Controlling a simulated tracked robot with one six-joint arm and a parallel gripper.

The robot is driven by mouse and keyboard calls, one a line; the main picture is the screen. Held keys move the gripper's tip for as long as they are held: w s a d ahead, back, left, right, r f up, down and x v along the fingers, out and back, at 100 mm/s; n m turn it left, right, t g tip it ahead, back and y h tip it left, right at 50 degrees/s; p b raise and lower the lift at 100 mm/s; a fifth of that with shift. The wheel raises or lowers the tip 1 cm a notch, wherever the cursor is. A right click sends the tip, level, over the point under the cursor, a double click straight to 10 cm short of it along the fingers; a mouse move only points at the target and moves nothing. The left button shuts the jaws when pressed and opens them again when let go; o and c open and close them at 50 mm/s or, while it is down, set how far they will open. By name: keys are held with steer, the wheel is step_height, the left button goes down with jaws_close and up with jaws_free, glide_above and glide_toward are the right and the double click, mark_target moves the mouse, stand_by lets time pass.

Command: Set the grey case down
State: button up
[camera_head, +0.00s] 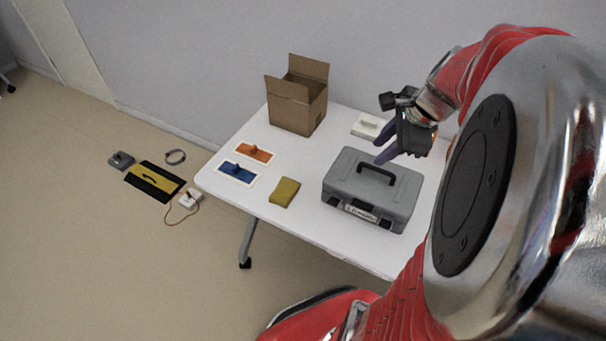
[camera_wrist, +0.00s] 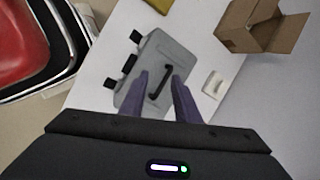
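The grey case (camera_head: 372,190) lies flat on the white table, with its black handle on top and a label and dark latches on its front side. In the wrist view the grey case (camera_wrist: 155,75) is beyond my fingers, with its handle between the two fingers in the picture. My gripper (camera_head: 382,145) is above the back of the case, apart from the handle. In the wrist view my gripper (camera_wrist: 165,85) has its two purple fingers spread, with nothing held between them.
A yellow-black mat (camera_head: 155,181) and small items lie on the floor at left.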

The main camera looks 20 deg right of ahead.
steer(key=s+a+r+n, duration=0.2)
steer(key=a+n, duration=0.5)
steer(key=s+a+r+n, duration=0.2)
steer(key=a+n, duration=0.6)
steer(key=s+a+r+n+t+h, duration=0.1)
steer(key=s+a+r+n, duration=0.1)
steer(key=a+n, duration=0.6)
steer(key=shift+s, duration=0.25)
steer(key=shift+d, duration=0.1)
